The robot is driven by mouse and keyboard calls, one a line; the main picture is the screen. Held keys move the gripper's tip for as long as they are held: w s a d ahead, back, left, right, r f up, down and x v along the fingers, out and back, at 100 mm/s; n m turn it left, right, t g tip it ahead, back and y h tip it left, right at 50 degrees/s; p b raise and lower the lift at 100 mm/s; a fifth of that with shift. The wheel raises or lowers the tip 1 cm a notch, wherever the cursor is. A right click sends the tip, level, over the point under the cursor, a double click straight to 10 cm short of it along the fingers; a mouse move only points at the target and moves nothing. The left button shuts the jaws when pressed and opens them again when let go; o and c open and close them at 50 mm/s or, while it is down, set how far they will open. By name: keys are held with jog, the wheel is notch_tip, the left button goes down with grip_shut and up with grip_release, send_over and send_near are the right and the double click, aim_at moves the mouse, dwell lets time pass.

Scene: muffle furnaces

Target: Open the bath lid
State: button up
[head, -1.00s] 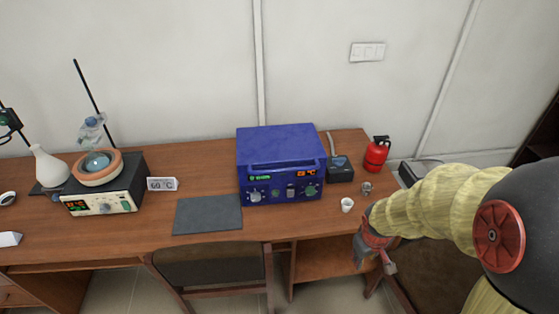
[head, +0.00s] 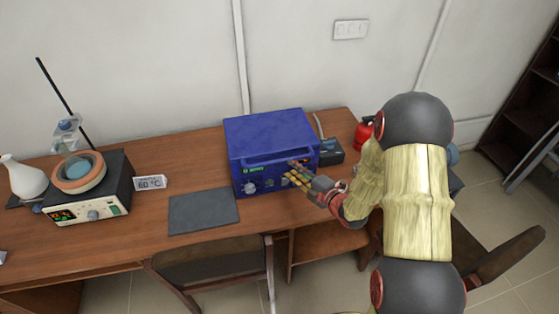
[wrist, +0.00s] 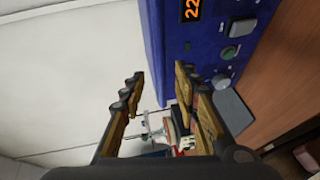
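The bath is a blue box (head: 245,178) with knobs and a lit display on its front, standing near the table's right part. Its lid (head: 270,130) is flat and looks shut, with a blue handle bar (head: 262,160) along the front edge. My gripper (head: 293,172) is in front of the bath's right half, its fingers pointing toward the left and overlapping the panel in the head view. In the wrist view my gripper's fingers (wrist: 160,76) are apart with nothing between them, and the bath's panel (wrist: 205,35) stands right of them. Contact with the handle cannot be told.
A grey mat (head: 205,211) lies left of the bath. Further left are a heating plate (head: 92,212) with a bowl, a white flask (head: 25,178) and a 60 °C sign (head: 150,183). A red extinguisher (head: 363,133) and dark box (head: 330,153) stand right of the bath.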

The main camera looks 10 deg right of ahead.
aim_at(282, 162)
jog(key=x, duration=0.8)
jog(key=shift+s+f, duration=0.1)
jog(key=c, duration=0.3)
grip_shut()
dwell(0.6)
